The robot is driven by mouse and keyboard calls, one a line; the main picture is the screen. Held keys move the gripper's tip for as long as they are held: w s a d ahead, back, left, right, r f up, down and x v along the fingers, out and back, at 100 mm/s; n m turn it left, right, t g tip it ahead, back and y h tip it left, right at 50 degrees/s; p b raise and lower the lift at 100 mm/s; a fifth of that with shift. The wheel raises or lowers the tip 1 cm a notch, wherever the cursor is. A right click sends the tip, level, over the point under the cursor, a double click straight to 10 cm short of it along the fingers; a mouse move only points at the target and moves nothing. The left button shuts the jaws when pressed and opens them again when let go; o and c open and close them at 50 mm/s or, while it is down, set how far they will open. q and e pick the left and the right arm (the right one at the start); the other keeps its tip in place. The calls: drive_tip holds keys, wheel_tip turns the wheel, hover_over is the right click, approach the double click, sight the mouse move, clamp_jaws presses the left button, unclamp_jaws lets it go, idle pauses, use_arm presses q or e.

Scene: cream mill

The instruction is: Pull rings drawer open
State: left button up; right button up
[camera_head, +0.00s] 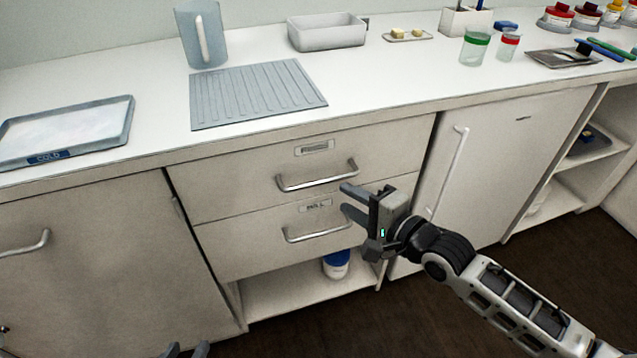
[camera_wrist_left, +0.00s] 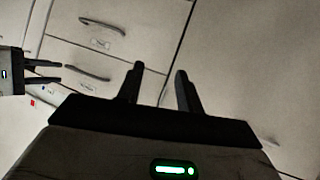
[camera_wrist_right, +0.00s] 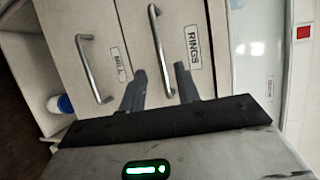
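The rings drawer (camera_head: 240,185) is the upper of two drawers under the counter and is shut. Its bar handle (camera_head: 318,178) also shows in the right wrist view (camera_wrist_right: 159,45), beside the RINGS label (camera_wrist_right: 193,47). My right gripper (camera_head: 348,200) is open and empty in front of the drawers, near the handle's right end. In the right wrist view its fingers (camera_wrist_right: 160,72) lie either side of the handle's lower end; I cannot tell the depth gap. My left gripper (camera_head: 187,350) is low at the bottom edge; its fingers (camera_wrist_left: 158,70) are open and empty.
The lower drawer (camera_head: 235,245) with its own handle (camera_head: 318,234) is shut below. An open shelf under it holds a blue-and-white container (camera_head: 336,265). Cupboard doors flank the drawers. The counter above carries a COLD tray (camera_head: 70,125) and a ribbed mat (camera_head: 255,92).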

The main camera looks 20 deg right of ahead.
sight(318, 182)
drive_tip(key=b+x, duration=0.1)
drive_tip(key=x, duration=0.8)
drive_tip(key=shift+w+a, duration=0.15)
drive_tip(key=shift+w, duration=0.15)
clamp_jaws()
